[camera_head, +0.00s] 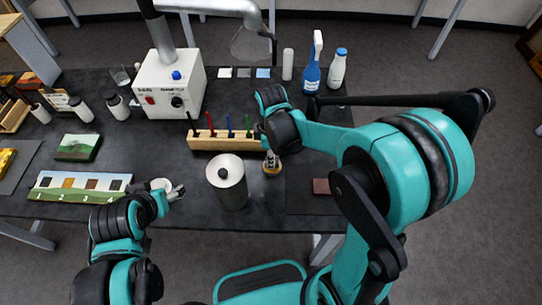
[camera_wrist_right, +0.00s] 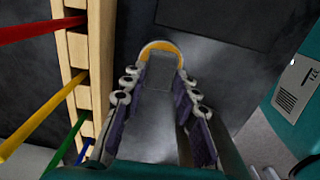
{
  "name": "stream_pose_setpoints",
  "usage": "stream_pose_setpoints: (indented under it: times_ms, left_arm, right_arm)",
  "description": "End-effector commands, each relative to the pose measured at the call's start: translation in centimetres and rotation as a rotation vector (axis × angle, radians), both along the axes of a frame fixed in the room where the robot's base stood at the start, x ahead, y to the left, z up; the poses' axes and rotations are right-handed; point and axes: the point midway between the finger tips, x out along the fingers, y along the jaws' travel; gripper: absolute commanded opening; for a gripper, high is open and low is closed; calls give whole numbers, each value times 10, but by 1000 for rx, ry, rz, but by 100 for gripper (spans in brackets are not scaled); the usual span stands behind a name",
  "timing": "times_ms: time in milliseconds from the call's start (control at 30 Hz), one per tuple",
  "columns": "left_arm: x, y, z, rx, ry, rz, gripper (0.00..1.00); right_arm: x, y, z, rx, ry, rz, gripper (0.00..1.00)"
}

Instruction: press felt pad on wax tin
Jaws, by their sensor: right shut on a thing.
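My right gripper (camera_head: 271,158) points down just right of the wooden pen rack, over a small round tin with an orange-yellow rim (camera_head: 272,169), which looks like the wax tin. In the right wrist view its yellow edge (camera_wrist_right: 160,46) curves just beyond my right fingertips (camera_wrist_right: 158,78). Between the fingertips is a small grey piece (camera_wrist_right: 159,72), apparently the felt pad, mostly hidden in the head view. It appears at the tin; whether it touches the wax is unclear.
The wooden rack (camera_head: 222,143) with coloured pens stands close left of my right gripper. A grey canister (camera_head: 226,182) stands in front of it. A reddish block (camera_head: 321,186) lies on the right. Spray bottle (camera_head: 311,75) and white bottle (camera_head: 337,72) stand behind.

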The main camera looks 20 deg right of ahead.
Motion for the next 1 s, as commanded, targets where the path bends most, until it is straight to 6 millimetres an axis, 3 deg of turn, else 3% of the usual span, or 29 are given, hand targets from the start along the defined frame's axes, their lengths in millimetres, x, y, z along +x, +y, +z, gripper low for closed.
stream_pose_setpoints:
  times_ms: [1000]
  left_arm:
    - [0,0,-7,0,0,0,67]
  right_arm:
    - [0,0,-8,0,0,0,6]
